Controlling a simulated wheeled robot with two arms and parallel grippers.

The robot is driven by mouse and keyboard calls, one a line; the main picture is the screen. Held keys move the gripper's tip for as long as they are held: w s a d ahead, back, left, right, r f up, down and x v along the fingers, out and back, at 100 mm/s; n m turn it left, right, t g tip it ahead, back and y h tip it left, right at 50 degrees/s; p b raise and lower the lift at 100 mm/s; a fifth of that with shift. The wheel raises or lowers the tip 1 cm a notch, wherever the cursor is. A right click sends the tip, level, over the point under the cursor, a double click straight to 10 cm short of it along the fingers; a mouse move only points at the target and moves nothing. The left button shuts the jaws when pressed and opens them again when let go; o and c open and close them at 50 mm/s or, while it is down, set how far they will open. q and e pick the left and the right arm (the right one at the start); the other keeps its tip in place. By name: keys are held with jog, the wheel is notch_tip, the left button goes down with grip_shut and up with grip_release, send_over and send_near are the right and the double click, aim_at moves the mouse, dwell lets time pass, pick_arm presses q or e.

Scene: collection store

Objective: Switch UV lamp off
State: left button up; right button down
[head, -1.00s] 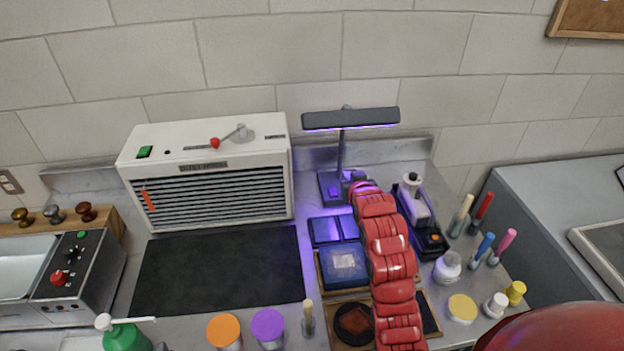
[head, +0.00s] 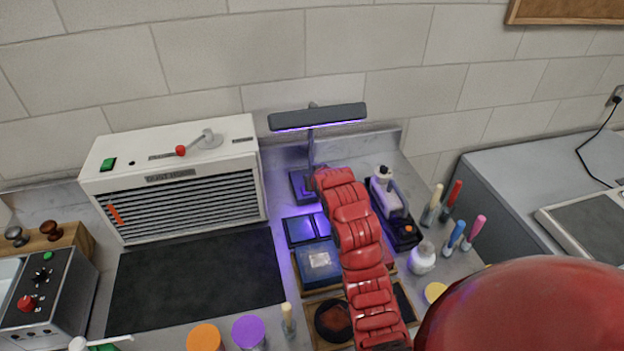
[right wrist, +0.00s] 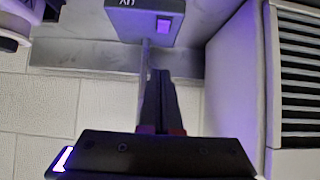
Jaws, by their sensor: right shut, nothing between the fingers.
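The UV lamp (head: 318,117) stands at the back of the bench, a dark hood on a thin post. A purple glow shows under its hood. Its base (head: 300,186) is partly covered by my red right arm. In the right wrist view the base (right wrist: 122,20) is at the top, with a square purple-lit switch (right wrist: 163,25) beside "UV" lettering. My right gripper (right wrist: 159,74) is shut and empty, its dark fingertips pointing toward the base, apart from the switch in the picture. In the head view the arm hides most of this gripper. My left gripper is not in view.
A white louvred unit (head: 165,165) with a red-knobbed lever stands left of the lamp. In front of the lamp lie small dark boxes (head: 300,231) and a blue box (head: 317,262). A bottle in a dark tray (head: 405,236) and several brushes stand to the right. The dark mat (head: 200,280) is clear.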

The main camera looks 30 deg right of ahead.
jog(key=p+x, duration=0.3)
jog(key=x, duration=0.5)
jog(key=shift+p, duration=0.3)
jog(key=f, duration=0.1)
jog(key=f+p, duration=0.2)
jog(key=shift+w+d, duration=0.1)
jog(key=shift+w, duration=0.15)
jog(key=shift+f, duration=0.55)
jog(key=shift+w+d+f+g+b, duration=0.1)
jog(key=shift+w+f+g+b, duration=0.25)
jog(key=shift+b, duration=0.75)
jog(key=shift+s, duration=0.15)
